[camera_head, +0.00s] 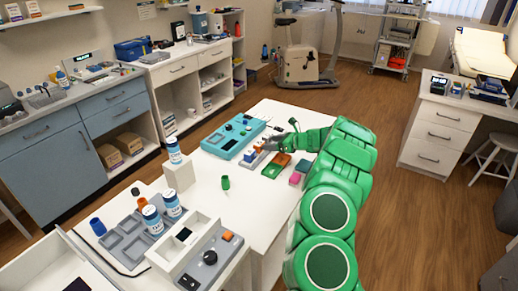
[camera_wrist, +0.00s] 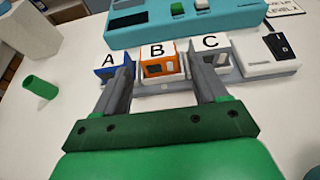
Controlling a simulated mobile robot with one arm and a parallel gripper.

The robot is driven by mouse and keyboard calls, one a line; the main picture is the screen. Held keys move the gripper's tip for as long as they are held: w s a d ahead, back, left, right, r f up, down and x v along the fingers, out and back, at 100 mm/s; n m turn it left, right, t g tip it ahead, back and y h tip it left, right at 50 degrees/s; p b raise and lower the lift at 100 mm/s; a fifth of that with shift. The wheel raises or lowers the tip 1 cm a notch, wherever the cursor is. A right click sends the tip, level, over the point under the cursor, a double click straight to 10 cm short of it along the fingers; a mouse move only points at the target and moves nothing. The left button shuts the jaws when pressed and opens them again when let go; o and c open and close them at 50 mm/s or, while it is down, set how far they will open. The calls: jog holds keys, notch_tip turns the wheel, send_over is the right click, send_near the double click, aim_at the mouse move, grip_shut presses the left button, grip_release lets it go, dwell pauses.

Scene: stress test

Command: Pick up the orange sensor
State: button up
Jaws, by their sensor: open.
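The orange sensor (camera_wrist: 157,67) sits under a white label "B" in the middle of a row in the wrist view. It also shows as a small orange spot in the head view (camera_head: 259,148), close to my gripper. A blue sensor (camera_wrist: 113,72) labelled "A" stands to its left. A grey one (camera_wrist: 211,58) labelled "C" stands to its right. My gripper (camera_wrist: 163,75) is open, one finger in front of the blue sensor's side and the other in front of the grey one. The orange sensor appears between the fingers; I cannot tell whether they touch anything.
A teal panel (camera_wrist: 190,27) lies behind the row. A white switch box (camera_wrist: 268,55) stands right of it. A green cylinder (camera_wrist: 40,87) stands on the white table to the left. Orange-green and pink pieces (camera_head: 297,173) lie near my arm.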

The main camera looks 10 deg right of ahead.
aim_at(262, 144)
jog(key=x, duration=0.4)
jog(key=shift+s+a+f, duration=0.1)
jog(key=shift+a+f, duration=0.1)
jog(key=shift+f, duration=0.05)
jog(key=shift+w+a+f, duration=0.15)
jog(key=shift+w+a, duration=0.2)
jog(key=shift+w, duration=0.1)
jog(key=c, duration=0.9)
